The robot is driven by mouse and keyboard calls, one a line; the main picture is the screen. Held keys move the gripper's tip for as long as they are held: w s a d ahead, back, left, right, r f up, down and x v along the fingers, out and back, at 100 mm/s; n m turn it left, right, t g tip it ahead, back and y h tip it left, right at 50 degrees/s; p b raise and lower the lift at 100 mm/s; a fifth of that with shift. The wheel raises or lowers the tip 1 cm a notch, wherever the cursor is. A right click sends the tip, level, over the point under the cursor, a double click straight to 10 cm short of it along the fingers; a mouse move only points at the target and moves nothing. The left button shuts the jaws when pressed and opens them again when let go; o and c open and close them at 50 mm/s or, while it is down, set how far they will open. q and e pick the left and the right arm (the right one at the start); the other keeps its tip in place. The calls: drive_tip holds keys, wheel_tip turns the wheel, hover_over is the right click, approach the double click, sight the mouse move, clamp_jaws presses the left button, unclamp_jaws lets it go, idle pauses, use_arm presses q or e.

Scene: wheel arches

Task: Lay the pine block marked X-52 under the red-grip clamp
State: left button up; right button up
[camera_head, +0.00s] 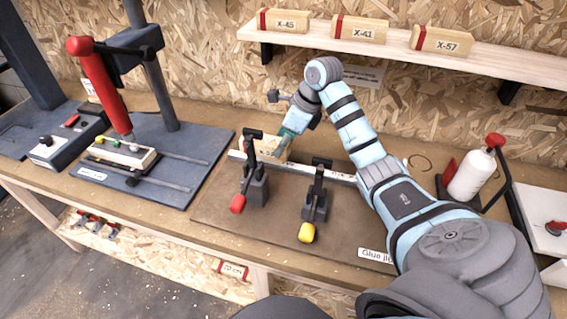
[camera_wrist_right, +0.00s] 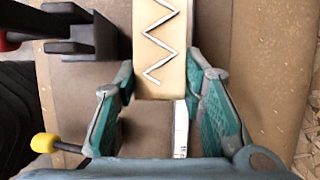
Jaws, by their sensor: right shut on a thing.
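A pale pine block (camera_head: 262,146) is at the back of the brown glue-jig board, behind the red-grip clamp (camera_head: 257,185). Its top face in the wrist view (camera_wrist_right: 160,45) has a white zigzag line; I see no marking that reads X-52. My right gripper (camera_head: 284,148) is shut on the block's near end, one finger along each side in the wrist view (camera_wrist_right: 160,82). The red-grip clamp's black arm stands up, its red grip pointing forward. I cannot tell whether the block touches the board. My left gripper is not in view.
A yellow-grip clamp (camera_head: 316,200) stands right of the red one. A light metal rail (camera_head: 335,175) runs across the board (camera_head: 275,235). Blocks X-45, X-41 and X-57 sit on the shelf (camera_head: 390,55). A white bottle (camera_head: 470,177) stands right; a red-handled press (camera_head: 105,95) stands left.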

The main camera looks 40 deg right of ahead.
wheel_tip(320, 180, down, 6)
drive_tip(key=shift+f, duration=0.2)
drive_tip(key=shift+f+b, duration=0.45)
drive_tip(key=shift+f, duration=0.15)
drive_tip(key=o, duration=1.2)
